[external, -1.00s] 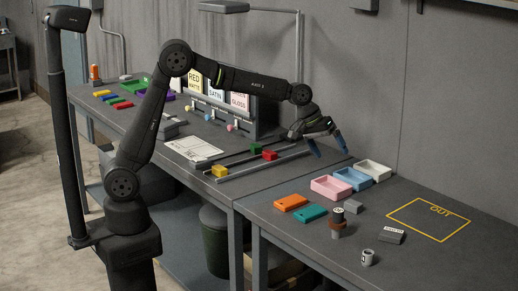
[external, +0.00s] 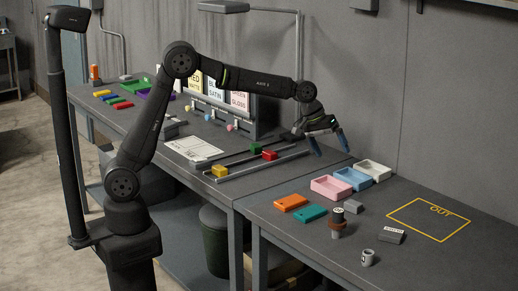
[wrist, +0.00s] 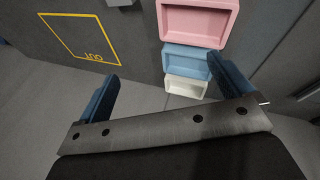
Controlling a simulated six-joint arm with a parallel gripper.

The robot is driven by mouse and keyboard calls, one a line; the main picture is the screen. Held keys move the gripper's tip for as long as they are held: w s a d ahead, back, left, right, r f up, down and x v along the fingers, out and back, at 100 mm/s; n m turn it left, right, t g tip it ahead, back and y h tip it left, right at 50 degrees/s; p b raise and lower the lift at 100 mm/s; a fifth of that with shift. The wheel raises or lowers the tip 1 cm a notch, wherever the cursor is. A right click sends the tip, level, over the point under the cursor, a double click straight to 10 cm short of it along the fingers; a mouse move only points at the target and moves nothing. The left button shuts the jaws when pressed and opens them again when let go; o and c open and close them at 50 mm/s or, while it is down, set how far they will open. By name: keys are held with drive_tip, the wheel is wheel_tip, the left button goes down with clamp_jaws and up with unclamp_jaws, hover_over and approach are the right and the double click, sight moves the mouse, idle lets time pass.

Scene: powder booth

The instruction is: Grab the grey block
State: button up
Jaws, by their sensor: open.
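A small plain grey block (external: 353,207) lies on the right-hand table, just behind a dark cylinder on a brown base and in front of the trays. A darker grey block with a white label (external: 391,236) lies farther right, near the yellow OUT outline. In the wrist view, my gripper's blue fingers (wrist: 163,72) are spread apart. A grey piece (wrist: 120,3) is cut off at the top edge there; I cannot tell for certain which block it is.
Pink (external: 331,188), blue (external: 353,179) and white (external: 373,171) trays stand in a row. Orange (external: 291,202) and teal (external: 310,214) pieces, the dark cylinder (external: 338,218) and a white cup (external: 367,257) are nearby. The OUT outline (external: 410,203) is empty.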

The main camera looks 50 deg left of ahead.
drive_tip(key=c, duration=0.7)
drive_tip(key=shift+c, duration=0.2)
drive_tip(key=n+g, duration=0.3)
drive_tip(key=n, duration=1.4)
approach(353, 202)
drive_tip(key=f, duration=0.3)
drive_tip(key=shift+s+d+h, duration=0.15)
drive_tip(key=shift+d+h, duration=0.15)
drive_tip(key=shift+d, duration=0.05)
drive_tip(key=shift+x, duration=3.1)
